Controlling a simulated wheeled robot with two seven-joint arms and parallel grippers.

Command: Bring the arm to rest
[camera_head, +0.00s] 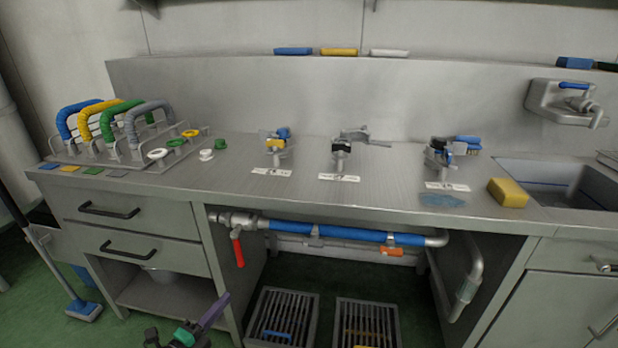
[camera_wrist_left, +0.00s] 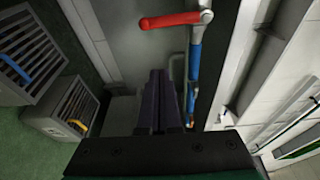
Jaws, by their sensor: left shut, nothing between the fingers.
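My left gripper (camera_head: 218,306) shows at the bottom of the head view, low in front of the steel counter, with dark purple fingers. It also shows in the left wrist view (camera_wrist_left: 160,76), where the two fingers lie close together, shut and empty. In the head view the red lever (camera_head: 237,249) on the pipe hangs down above the gripper, apart from it. In the left wrist view the red lever (camera_wrist_left: 170,20) lies beyond the fingertips. My right gripper is in neither view.
The steel counter (camera_head: 305,190) carries hoses, valves and a yellow sponge (camera_head: 508,193). A blue pipe (camera_head: 350,234) runs under its front edge. Slatted crates (camera_head: 283,318) stand on the floor beneath. Drawers (camera_head: 125,212) are at left, a sink (camera_head: 560,182) at right.

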